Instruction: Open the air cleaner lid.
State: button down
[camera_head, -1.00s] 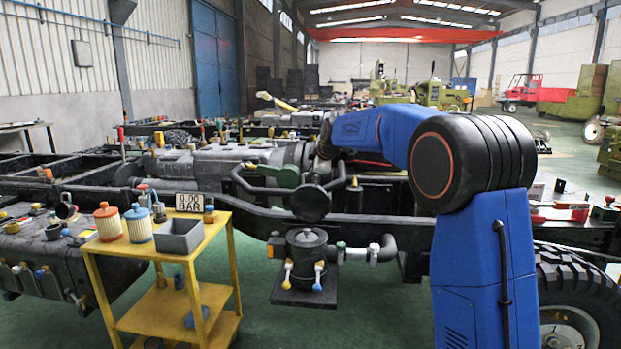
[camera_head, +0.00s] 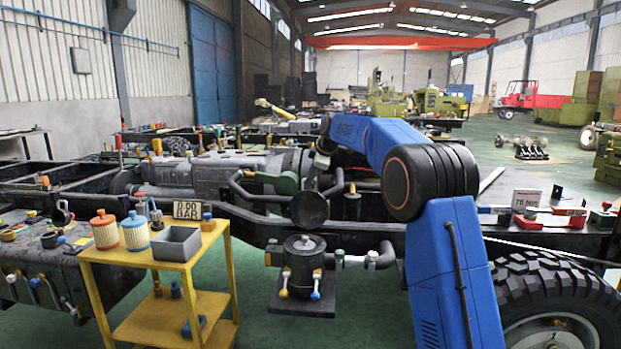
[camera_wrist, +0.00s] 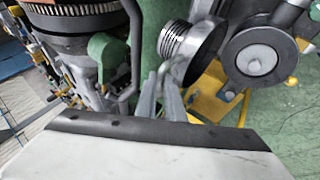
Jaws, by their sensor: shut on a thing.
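The air cleaner, a dark round canister (camera_head: 303,266), stands on a small black plate at the truck frame. Its clips, with yellow and blue handles, hang at its side. A dark round disc, which looks like its lid (camera_head: 309,209), stands tilted up above it. In the wrist view the canister's round top (camera_wrist: 258,58) is at the right, with a pale centre. My gripper (camera_wrist: 161,80) is shut at the rim of the metallic, ribbed lid (camera_wrist: 198,52). In the head view my fingers are hidden behind the parts there.
A yellow cart (camera_head: 150,258) stands left of the canister, bearing an orange and a blue-white filter, a grey bin (camera_head: 176,243) and a "0.00 BAR" sign. Pipes and the truck frame rail (camera_head: 370,237) surround the canister. A large tyre (camera_head: 550,300) is at the right. Green floor lies in front.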

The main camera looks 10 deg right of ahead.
jog(key=shift+r, duration=0.3)
jog(key=c, duration=1.9)
grip_release()
jog(key=shift+r, duration=0.1)
jog(key=shift+o, duration=0.2)
jog(key=shift+f, duration=0.2)
jog(key=shift+s+r, duration=0.1)
jog(key=v, duration=1.7)
jog(key=shift+s, duration=0.1)
